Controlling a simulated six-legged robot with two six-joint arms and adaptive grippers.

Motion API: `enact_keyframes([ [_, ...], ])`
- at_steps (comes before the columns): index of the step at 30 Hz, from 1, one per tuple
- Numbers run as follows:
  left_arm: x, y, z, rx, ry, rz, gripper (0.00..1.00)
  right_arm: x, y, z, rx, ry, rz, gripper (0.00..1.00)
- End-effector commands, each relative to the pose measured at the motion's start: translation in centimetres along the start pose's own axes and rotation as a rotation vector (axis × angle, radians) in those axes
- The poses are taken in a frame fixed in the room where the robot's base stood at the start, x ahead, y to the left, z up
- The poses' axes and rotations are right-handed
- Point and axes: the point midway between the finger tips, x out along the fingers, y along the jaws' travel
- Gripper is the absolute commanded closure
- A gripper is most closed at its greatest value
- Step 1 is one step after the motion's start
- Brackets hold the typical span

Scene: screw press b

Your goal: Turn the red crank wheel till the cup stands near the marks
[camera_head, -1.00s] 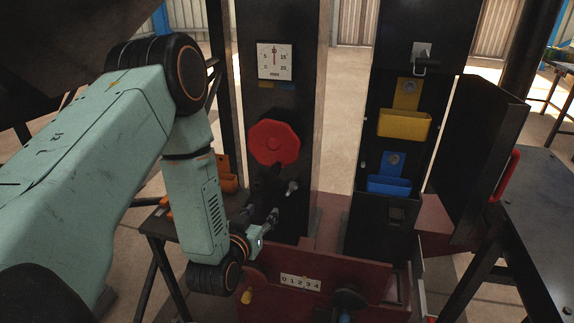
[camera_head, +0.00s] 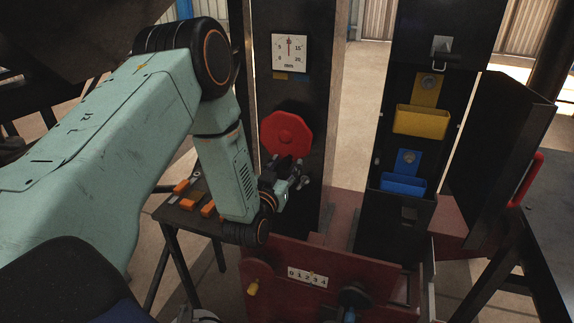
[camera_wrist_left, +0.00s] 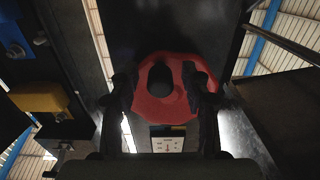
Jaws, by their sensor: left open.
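The red crank wheel (camera_head: 287,134) is on a dark upright panel, below a white dial gauge (camera_head: 289,53). My left gripper (camera_head: 292,172) is just below and in front of the wheel, its fingers dark against the panel. In the left wrist view the open fingers (camera_wrist_left: 162,85) stand on either side of a dark round knob in front of the red wheel (camera_wrist_left: 158,110). They overlap the wheel's edges; I cannot tell whether they touch it. I cannot make out the cup or its marks for certain. My right gripper does not show.
A yellow bin (camera_head: 421,121) and a blue bin (camera_head: 403,184) hang on the right-hand panel. A dark red base with a number plate (camera_head: 307,277) and a yellow knob (camera_head: 253,287) stands below. A small table with orange items (camera_head: 181,186) is at left.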

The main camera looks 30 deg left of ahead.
Motion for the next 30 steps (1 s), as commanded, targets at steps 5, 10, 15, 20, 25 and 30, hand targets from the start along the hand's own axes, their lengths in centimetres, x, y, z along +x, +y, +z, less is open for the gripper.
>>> enact_keyframes([
  [5, 0.81, 0.17, 0.01, 0.000, -0.001, 0.001, 0.53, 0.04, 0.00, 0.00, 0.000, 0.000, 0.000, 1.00],
  [10, 0.91, 0.24, 0.01, -0.001, -0.001, 0.001, 0.53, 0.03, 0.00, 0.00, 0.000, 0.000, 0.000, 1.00],
  [15, 0.89, 0.23, 0.01, -0.001, -0.001, 0.001, 0.65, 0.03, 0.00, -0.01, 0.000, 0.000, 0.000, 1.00],
  [20, 0.88, 0.22, 0.02, -0.001, -0.001, 0.001, 0.78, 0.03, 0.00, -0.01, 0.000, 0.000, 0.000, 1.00],
  [25, 0.87, 0.18, 0.01, -0.001, -0.001, -0.001, 0.93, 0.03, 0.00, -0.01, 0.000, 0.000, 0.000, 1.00],
  [30, 0.86, 0.21, -0.01, -0.001, 0.000, 0.000, 1.00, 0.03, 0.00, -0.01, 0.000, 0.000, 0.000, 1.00],
])
